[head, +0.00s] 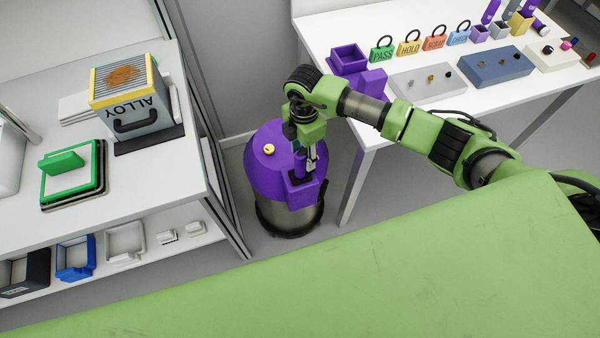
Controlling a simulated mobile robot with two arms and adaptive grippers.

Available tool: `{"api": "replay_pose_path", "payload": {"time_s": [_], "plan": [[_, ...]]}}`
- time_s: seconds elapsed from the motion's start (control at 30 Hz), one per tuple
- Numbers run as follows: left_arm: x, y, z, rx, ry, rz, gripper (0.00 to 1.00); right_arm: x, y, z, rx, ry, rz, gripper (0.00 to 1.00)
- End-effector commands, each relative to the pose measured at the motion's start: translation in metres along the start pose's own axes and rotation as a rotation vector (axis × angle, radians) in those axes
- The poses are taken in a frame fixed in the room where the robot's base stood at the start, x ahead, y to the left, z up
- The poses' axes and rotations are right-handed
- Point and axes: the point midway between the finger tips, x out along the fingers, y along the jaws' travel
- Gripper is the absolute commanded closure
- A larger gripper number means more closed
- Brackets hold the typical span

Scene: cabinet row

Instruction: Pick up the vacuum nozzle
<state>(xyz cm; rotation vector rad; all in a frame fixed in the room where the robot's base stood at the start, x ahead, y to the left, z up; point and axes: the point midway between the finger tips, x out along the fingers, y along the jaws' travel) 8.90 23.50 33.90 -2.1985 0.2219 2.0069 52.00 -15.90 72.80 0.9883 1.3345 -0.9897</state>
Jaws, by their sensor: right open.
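A purple vacuum (262,178) with a dark base stands on the floor between the shelf and the white table. A small purple upright piece, likely the vacuum nozzle (300,162), stands at the purple holder (302,193) on the vacuum's front. My right gripper (309,165) points down right at this piece, above the holder. Its jaws are open. The gripper and wrist partly hide the piece, and I cannot tell whether they touch it. My left gripper is out of view.
A white shelf (196,171) stands close on the left, holding an ALLOY box (130,105) and a green-framed tray (60,190). The white table (318,30) on the right carries purple boxes, colored padlock-shaped tags and trays. Its leg (356,185) is near the vacuum.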

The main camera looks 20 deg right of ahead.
Motion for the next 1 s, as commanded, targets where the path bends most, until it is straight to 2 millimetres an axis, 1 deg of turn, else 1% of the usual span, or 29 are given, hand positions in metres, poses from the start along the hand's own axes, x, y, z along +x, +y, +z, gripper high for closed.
{"api": "replay_pose_path", "payload": {"time_s": [0.17, 0.37, 0.5, 0.6, 0.8, 0.83, 0.87, 0.9, 0.97, 1.0], "plan": [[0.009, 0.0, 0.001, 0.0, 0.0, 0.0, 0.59, 0.01, 0.001, -0.003, 0.0, 0.001, 0.0, 0.59], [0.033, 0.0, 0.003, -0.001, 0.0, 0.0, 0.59, 0.035, 0.002, -0.01, -0.001, 0.001, -0.001, 0.59], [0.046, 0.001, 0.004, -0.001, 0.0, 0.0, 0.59, 0.05, 0.003, -0.009, 0.0, 0.001, 0.0, 0.59], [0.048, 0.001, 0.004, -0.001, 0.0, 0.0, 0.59, 0.053, 0.003, -0.009, 0.0, 0.001, 0.001, 0.59], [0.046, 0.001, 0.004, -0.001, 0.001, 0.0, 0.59, 0.051, 0.003, -0.009, 0.0, 0.001, 0.001, 0.59], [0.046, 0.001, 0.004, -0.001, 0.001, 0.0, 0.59, 0.051, 0.003, -0.009, 0.0, 0.001, 0.001, 0.62], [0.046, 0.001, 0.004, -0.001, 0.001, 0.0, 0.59, 0.051, 0.003, -0.009, 0.0, 0.001, 0.001, 0.69], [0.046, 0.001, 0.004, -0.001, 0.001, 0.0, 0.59, 0.051, 0.003, -0.009, 0.0, 0.001, 0.001, 0.8], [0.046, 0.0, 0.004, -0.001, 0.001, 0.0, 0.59, 0.051, 0.003, -0.009, 0.0, 0.001, 0.001, 0.95], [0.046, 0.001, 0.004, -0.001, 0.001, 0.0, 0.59, 0.051, 0.003, -0.009, 0.0, 0.001, 0.001, 1.0]]}}
